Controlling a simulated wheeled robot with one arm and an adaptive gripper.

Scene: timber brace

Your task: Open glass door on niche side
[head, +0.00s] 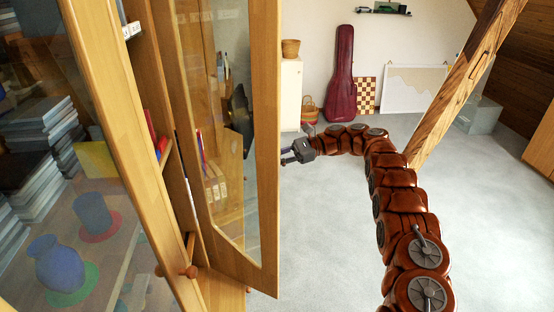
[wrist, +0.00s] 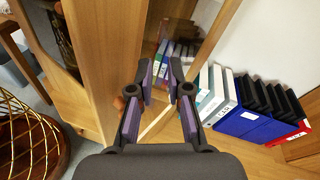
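The tall wooden cabinet has a near glass door (head: 75,60) at the left of the head view, with a round wooden knob (head: 191,272) low by its edge. A second glass door (head: 264,130) stands swung out into the room, with shelves visible beside and through it. My gripper (head: 285,156) is at the right edge of this second door's frame, fingers pointing left. I cannot tell whether it touches the frame. In the wrist view my gripper (wrist: 162,76) has its two fingers apart with nothing visibly held. Wood framing and glass lie beyond the fingertips.
In the wrist view, several binders (wrist: 240,115) stand at right and a woven basket (wrist: 30,145) at lower left. In the head view, a slanted timber brace (head: 455,100) rises right of my arm. A red instrument case (head: 341,80) leans on the back wall. Grey floor (head: 325,230) is open.

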